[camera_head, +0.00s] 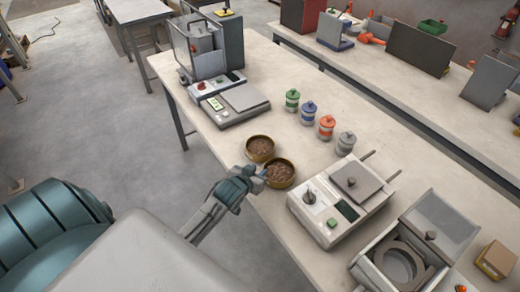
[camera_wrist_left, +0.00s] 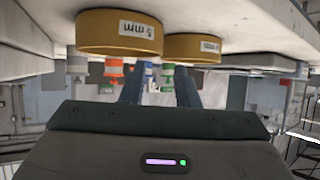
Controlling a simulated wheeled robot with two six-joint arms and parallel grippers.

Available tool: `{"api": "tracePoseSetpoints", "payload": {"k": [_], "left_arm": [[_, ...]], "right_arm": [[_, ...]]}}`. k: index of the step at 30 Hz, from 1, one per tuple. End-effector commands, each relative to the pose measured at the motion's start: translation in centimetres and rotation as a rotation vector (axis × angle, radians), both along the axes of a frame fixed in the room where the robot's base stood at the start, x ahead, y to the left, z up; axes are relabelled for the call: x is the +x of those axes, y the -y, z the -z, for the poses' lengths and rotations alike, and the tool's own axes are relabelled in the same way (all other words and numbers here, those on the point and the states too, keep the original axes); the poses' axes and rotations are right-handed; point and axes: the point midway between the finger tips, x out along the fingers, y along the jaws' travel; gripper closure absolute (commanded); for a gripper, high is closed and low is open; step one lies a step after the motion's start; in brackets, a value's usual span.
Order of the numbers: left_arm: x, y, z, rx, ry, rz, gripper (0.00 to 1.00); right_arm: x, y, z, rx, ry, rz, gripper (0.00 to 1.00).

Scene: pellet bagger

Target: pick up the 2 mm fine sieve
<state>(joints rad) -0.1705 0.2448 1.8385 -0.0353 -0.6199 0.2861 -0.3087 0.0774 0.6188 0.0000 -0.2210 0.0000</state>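Two round brass-rimmed sieves with brown contents stand side by side near the table's front edge. One sieve (camera_head: 260,148) is farther back; the other sieve (camera_head: 280,174) is nearer, just beyond my left gripper (camera_head: 259,174). The wrist picture is upside down: the larger-looking sieve (camera_wrist_left: 118,35) has a white mm label whose number I cannot read surely. The other sieve (camera_wrist_left: 190,49) has a label too small to read. My left gripper (camera_wrist_left: 159,74) is open, its fingers apart with nothing held between them. I cannot tell whether it touches a sieve. My right gripper is out of view.
Green, blue, orange and grey lidded jars (camera_head: 326,127) stand behind the sieves. A grey device (camera_head: 335,205) with prongs is to the right, with an open-lidded box (camera_head: 405,262) beyond it. A balance (camera_head: 232,103) stands at the left. Bare tabletop lies left of the sieves.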

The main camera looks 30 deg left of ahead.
Motion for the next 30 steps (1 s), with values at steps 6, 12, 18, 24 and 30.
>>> {"api": "tracePoseSetpoints", "payload": {"k": [6,12,18,24,30], "left_arm": [[3.3,-1.1,-1.8,-0.015,0.108,0.001,0.72],[5.8,-1.4,-1.2,-0.017,0.116,0.001,0.72],[7.9,-1.6,-0.1,-0.017,0.115,0.001,0.72],[8.7,-1.7,0.3,-0.015,0.114,0.002,0.72],[10.5,-2.0,1.0,-0.017,0.113,0.001,0.72]], "right_arm": [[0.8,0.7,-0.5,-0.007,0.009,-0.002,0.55],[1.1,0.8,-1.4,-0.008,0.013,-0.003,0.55],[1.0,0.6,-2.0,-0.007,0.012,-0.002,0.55],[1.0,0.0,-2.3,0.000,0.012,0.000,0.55],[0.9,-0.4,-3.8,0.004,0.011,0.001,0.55]]}}
